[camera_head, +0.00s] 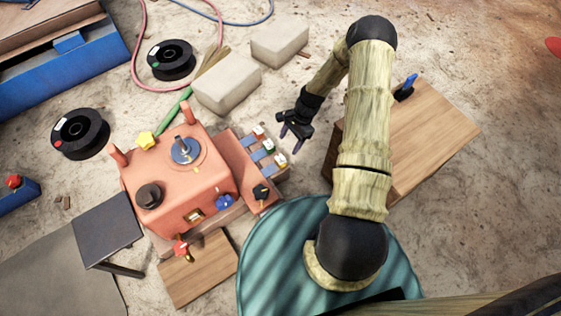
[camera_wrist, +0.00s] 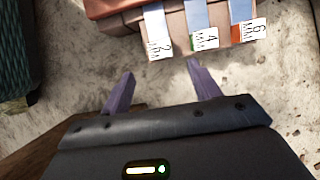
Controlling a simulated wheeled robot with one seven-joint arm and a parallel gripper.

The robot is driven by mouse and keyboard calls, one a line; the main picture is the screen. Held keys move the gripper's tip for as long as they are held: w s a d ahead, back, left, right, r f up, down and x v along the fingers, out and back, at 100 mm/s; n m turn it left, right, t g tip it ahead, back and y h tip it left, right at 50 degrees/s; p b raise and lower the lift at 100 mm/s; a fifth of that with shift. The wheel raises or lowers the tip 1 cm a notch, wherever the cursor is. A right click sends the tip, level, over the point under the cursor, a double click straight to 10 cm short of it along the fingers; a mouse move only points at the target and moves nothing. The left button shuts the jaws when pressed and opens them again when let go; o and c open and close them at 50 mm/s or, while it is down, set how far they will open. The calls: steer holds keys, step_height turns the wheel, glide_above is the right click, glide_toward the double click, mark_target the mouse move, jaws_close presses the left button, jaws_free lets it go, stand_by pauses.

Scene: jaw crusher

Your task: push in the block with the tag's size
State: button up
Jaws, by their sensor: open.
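The orange jaw crusher (camera_head: 205,180) stands left of my arm, with three blocks in a row on its right side ledge. In the wrist view their end labels read 2 on the left block (camera_wrist: 157,45), 4 on the middle block (camera_wrist: 204,40) and 6 on the right block (camera_wrist: 248,32), with small unit marks below. The blocks stick out towards me from the ledge. My gripper (camera_head: 291,136) is just right of the row. Its two purple fingers (camera_wrist: 160,88) are apart and empty, short of the blocks and touching none. I cannot make out a readable size tag.
A wooden crate (camera_head: 430,130) stands right of my gripper. Two pale stone blocks (camera_head: 228,82) lie behind the crusher. Black spools (camera_head: 80,134) and a blue container (camera_head: 65,75) are at left. Sandy floor lies open between crusher and crate.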

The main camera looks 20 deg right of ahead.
mark_target(281, 158)
steer(key=b+x, duration=0.5)
steer(key=x, duration=0.5)
steer(key=shift+a+f, duration=0.1)
steer(key=shift+f, duration=0.3)
